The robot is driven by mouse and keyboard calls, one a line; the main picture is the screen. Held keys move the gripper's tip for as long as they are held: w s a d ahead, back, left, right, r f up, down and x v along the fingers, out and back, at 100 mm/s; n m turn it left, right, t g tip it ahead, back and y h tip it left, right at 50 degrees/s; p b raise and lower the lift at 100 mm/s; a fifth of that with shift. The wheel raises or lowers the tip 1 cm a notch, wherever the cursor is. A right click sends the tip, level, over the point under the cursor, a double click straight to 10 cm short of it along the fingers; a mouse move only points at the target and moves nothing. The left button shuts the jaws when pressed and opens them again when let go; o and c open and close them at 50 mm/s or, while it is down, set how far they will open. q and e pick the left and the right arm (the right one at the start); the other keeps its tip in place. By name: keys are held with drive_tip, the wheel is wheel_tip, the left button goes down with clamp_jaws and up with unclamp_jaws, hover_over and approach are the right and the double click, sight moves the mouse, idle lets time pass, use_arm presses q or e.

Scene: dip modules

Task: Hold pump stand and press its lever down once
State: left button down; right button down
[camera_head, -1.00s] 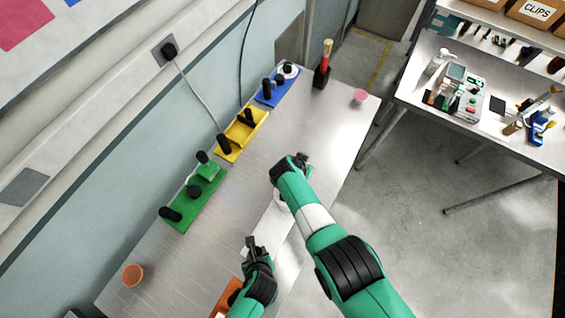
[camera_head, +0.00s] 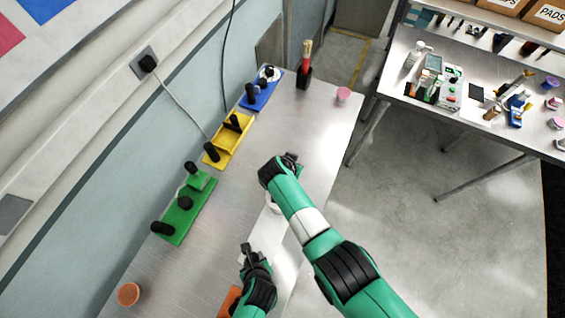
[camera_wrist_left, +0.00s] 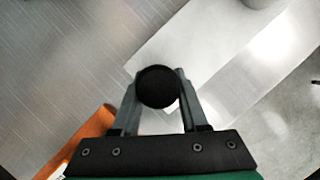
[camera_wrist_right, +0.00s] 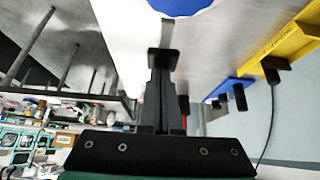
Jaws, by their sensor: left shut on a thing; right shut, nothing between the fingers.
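My left gripper (camera_head: 248,252) is low over the front of the metal table. In the left wrist view its fingers (camera_wrist_left: 158,90) are shut on a black round-topped post (camera_wrist_left: 158,86). An orange base (camera_wrist_left: 92,140) shows beside the left finger; it is partly hidden by my gripper in the head view (camera_head: 230,300). Whether the post belongs to this base, and whether this is the pump stand, I cannot tell. My right gripper (camera_head: 291,158) is shut and empty, farther up the table; its fingers (camera_wrist_right: 163,60) are together in the right wrist view.
Green (camera_head: 182,215), yellow (camera_head: 228,140) and blue (camera_head: 262,90) modules with black posts line the wall side. An orange cup (camera_head: 129,294), a pink cup (camera_head: 343,94) and a red-handled tool in a black holder (camera_head: 304,75) stand near the table's ends.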

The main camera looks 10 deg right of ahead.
wheel_tip(320, 180, up, 4)
drive_tip(key=shift+w+f, duration=0.1)
drive_tip(key=shift+f, duration=0.05)
drive_tip(key=s+v, duration=0.1)
drive_tip(key=v, duration=0.9)
drive_tip(key=shift+a+f, duration=0.3)
drive_tip(key=shift+f, duration=0.15)
use_arm(q)
drive_tip(key=shift+c, duration=1.7)
unclamp_jaws()
drive_tip(key=shift+r, duration=0.1)
